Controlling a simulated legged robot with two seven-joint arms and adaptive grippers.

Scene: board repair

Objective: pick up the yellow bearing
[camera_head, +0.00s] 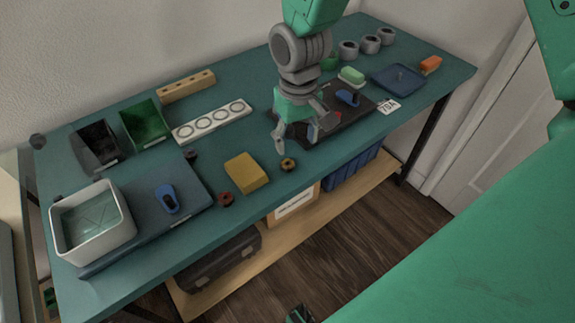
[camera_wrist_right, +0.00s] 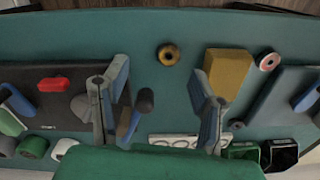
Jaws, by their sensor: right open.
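The yellow bearing (camera_head: 288,165) is a small brownish-yellow ring with a dark centre, lying flat near the table's front edge. It also shows in the right wrist view (camera_wrist_right: 168,54), above the gap between the fingers. My right gripper (camera_head: 297,138) hangs pointing down over the table, beside the black board and just behind the bearing. In the wrist view its two fingers (camera_wrist_right: 160,98) are wide apart, with no object held between them. The bearing is apart from both fingers. My left gripper is not seen.
A yellow block (camera_head: 247,172) lies left of the bearing, and a red bearing (camera_head: 226,199) lies farther left. A dark bearing (camera_head: 190,155) and a white strip with rings (camera_head: 213,122) are behind. The black board (camera_head: 325,132) with a blue-handled tool (camera_head: 347,97) is at right.

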